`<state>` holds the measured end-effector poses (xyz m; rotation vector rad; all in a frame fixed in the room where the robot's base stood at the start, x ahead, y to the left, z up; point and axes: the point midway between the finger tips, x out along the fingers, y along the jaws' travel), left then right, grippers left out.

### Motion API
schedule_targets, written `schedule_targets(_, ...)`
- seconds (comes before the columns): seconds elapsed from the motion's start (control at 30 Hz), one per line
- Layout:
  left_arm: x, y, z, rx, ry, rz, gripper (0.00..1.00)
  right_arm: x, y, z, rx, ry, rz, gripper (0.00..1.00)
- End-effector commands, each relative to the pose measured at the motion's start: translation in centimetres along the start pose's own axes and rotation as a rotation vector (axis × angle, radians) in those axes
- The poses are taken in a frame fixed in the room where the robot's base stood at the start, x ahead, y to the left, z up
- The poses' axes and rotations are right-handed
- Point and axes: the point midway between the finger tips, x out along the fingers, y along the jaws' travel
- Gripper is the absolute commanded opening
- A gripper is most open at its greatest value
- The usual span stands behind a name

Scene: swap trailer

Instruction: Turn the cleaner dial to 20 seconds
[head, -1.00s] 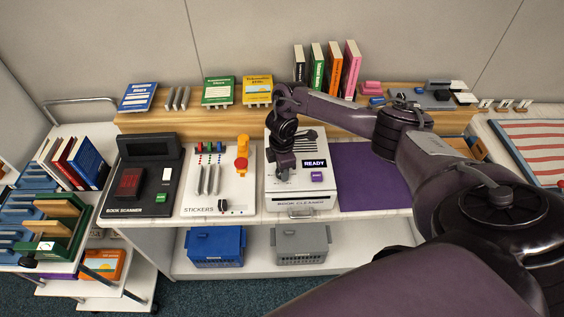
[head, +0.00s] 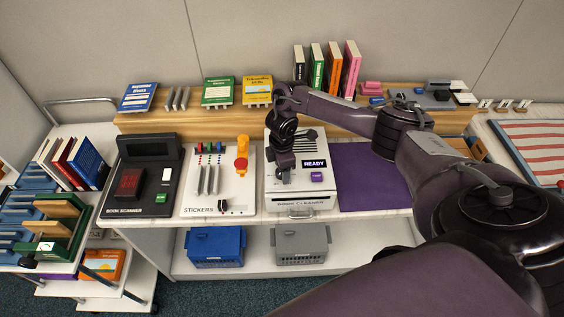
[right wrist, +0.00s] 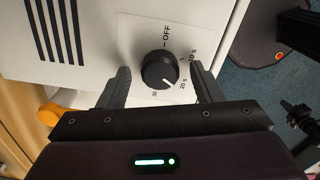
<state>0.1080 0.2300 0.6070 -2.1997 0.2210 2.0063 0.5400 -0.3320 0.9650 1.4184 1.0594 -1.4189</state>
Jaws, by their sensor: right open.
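The book cleaner (head: 315,203) is a white box on the counter with a READY display. Its black round dial (right wrist: 159,70) shows in the right wrist view, ringed by the labels OFF, 10 s, 20 s and 30. My right gripper (right wrist: 160,84) is open, with one finger on each side of the dial and visible gaps between. In the head view my right gripper (head: 283,178) is over the cleaner's left part and hides the dial. My left gripper is not in view.
A purple mat (head: 372,178) lies right of the cleaner. The sticker panel (head: 232,195) and the book scanner (head: 135,195) stand to its left. A wooden shelf (head: 215,118) with books runs behind. Blue (head: 215,247) and grey (head: 302,245) crates sit below.

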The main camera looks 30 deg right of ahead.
Motion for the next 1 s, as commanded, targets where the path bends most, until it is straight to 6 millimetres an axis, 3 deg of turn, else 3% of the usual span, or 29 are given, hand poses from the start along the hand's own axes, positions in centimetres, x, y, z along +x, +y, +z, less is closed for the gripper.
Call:
schedule_targets(0.3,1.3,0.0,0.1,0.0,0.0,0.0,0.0,-4.9,0.2,0.1,0.0,0.001,0.006,0.59)
schedule_targets(0.43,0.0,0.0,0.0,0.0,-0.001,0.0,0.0,-7.1,0.2,0.1,0.0,-0.001,0.006,0.59)
schedule_targets(1.0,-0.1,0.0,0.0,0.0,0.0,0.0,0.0,-7.5,0.1,0.1,0.001,0.0,0.002,0.59)
